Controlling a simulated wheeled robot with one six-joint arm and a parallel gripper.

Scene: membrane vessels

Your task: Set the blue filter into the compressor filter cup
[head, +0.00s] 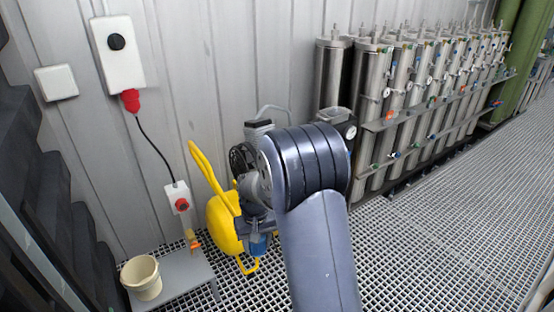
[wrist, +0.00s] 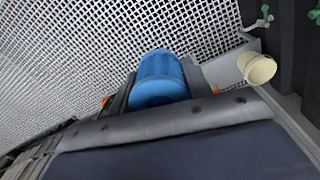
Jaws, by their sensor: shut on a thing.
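The blue filter (wrist: 161,78) is a short blue cylinder in the middle of the wrist view, held over the floor grating. In the head view the blue filter (head: 258,245) shows small below my arm. My gripper (head: 259,229) is shut on it, with dark finger parts on both sides in the wrist view. The yellow compressor (head: 224,224) stands behind and left of my arm in the head view, partly hidden by it. I cannot pick out its filter cup for certain; my arm covers much of that area.
A low grey table (head: 190,273) at lower left holds a cream bucket (head: 148,284) and a small orange-tipped item (head: 193,241). A wall box (head: 118,55) has a red plug and hanging cable. Steel vessels (head: 388,95) line the wall at right. The grating floor at right is clear.

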